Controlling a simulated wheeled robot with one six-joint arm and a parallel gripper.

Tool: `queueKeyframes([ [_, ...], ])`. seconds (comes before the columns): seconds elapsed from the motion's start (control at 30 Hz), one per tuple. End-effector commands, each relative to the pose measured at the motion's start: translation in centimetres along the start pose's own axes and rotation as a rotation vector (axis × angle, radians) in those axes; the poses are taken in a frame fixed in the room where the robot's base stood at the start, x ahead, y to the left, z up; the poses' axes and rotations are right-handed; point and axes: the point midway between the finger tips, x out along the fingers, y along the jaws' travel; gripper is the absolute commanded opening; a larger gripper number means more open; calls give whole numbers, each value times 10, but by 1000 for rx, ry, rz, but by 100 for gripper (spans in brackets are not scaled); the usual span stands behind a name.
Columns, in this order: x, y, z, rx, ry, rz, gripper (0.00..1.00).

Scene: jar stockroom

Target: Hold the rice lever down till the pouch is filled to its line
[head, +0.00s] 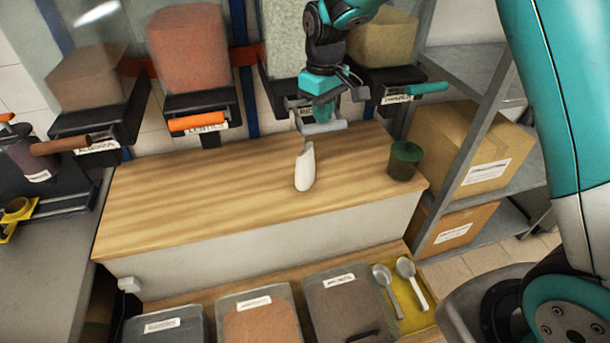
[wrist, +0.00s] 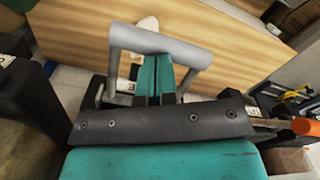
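The rice hopper (head: 284,36) holds pale grains at the back, its label partly hidden by my arm. Its grey lever (head: 326,128) sticks out in front; in the wrist view it is a grey bar with two side arms (wrist: 160,40). My gripper (head: 322,108) is at this lever, its teal fingers (wrist: 157,72) close together and reaching to the bar. Nothing shows between them; contact with the bar is not clear. A white pouch (head: 305,168) stands on the wooden counter below the lever, and its top shows beyond the bar (wrist: 148,24). Its line and filling cannot be made out.
An orange-levered hopper (head: 188,45) is to the left, a teal-levered one (head: 383,38) to the right. A dark green jar (head: 404,160) stands at the counter's right end. The counter (head: 200,205) left of the pouch is clear. Bins and two scoops (head: 405,270) lie in front.

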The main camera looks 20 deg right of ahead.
Motion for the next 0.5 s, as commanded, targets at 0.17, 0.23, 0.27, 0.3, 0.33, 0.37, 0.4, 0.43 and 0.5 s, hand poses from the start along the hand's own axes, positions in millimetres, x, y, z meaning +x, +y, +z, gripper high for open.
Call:
queueKeyframes([
  [0.17, -1, 0, 0, 0, -2, -1, 0],
  [0.23, -4, 0, 0, 0, -1, -1, 0],
  [0.27, -5, 0, 0, 0, -1, -1, 0],
  [0.3, -7, 0, 0, 0, -1, -1, 0],
  [0.33, -9, 0, 0, 0, -1, -1, 0],
  [0.37, -11, 0, 0, 0, -1, -1, 0],
  [0.4, -13, 0, 0, 0, -2, -1, 0],
  [0.43, -14, 0, 0, 0, -2, -1, 0],
  [0.5, -18, 0, 0, 0, -2, -1, 0],
])
